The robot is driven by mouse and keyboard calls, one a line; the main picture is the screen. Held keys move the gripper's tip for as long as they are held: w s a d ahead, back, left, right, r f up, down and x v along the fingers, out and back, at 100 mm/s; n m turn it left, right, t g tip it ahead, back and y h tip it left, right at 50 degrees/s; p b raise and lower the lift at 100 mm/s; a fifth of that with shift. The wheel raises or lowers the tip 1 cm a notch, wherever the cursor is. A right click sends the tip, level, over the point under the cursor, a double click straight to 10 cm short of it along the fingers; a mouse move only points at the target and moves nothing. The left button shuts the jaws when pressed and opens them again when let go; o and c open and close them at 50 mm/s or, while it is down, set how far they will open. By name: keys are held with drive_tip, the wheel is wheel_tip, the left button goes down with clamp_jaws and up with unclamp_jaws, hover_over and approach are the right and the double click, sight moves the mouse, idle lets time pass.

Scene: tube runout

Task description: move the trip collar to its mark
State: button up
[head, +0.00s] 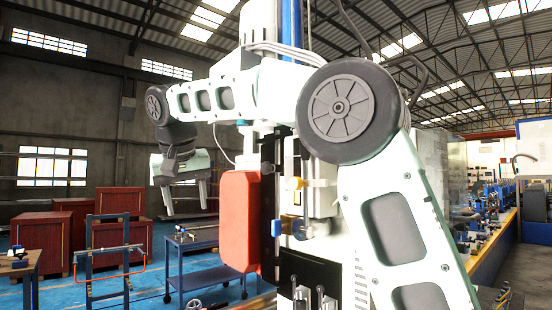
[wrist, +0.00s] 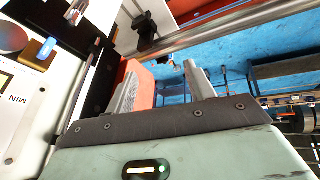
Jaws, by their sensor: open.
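My gripper (head: 186,203) hangs from the arm in the left half of the head view, fingers pointing down and apart, with nothing between them. In the wrist view its two grey fingers (wrist: 163,75) are spread and empty. I cannot identify the trip collar or its mark for certain. A long metal bar (wrist: 230,27) crosses the top of the wrist view, beyond the fingertips. A black fitting (wrist: 146,33) is at its left part; I cannot tell whether this is the collar. The gripper touches neither.
A machine with a red-orange block (head: 240,220) stands right of my gripper in the head view. Its yellow (head: 294,183) and blue (head: 276,228) fittings project. A blue cart (head: 205,265), a blue-framed stand (head: 108,258) and red-brown crates (head: 122,202) stand left. Blue floor shows between them.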

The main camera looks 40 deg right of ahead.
drive_tip(key=d+r+m+h+p, duration=0.2)
drive_tip(key=d+r+m, duration=0.3)
drive_tip(key=d+r, duration=0.55)
drive_tip(key=m+g+h+p, duration=0.1)
drive_tip(key=m+h+p, duration=0.15)
drive_tip(key=m, duration=0.25)
approach(276, 165)
drive_tip(key=shift+h, duration=0.25)
drive_tip(key=x, duration=0.3)
drive_tip(key=b+x, duration=0.1)
drive_tip(key=x, duration=0.5)
drive_tip(key=shift+w+d, duration=0.35)
drive_tip(key=shift+w, duration=0.05)
